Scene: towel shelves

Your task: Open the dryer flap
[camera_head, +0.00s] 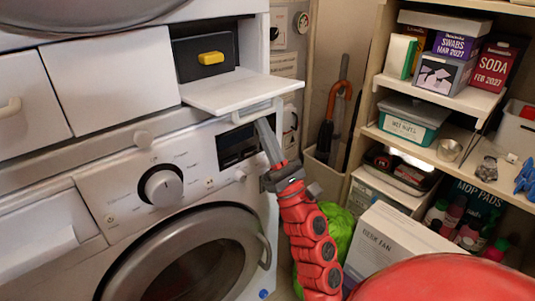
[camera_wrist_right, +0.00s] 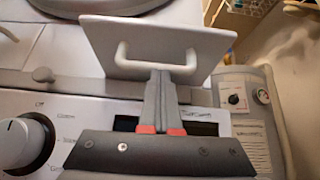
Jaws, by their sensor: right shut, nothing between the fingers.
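The white flap (camera_head: 238,90) of the dryer stands folded down, lying roughly level in front of an open compartment. A dark box with a yellow handle (camera_head: 211,58) shows inside that compartment. My left gripper is not in view.
A front-loading machine with a round door (camera_head: 205,262) and a knob (camera_head: 163,188) stands below the flap. Open shelves (camera_head: 425,87) with boxes stand on the right. A bin with umbrellas (camera_head: 320,172) stands between them, behind my right arm.

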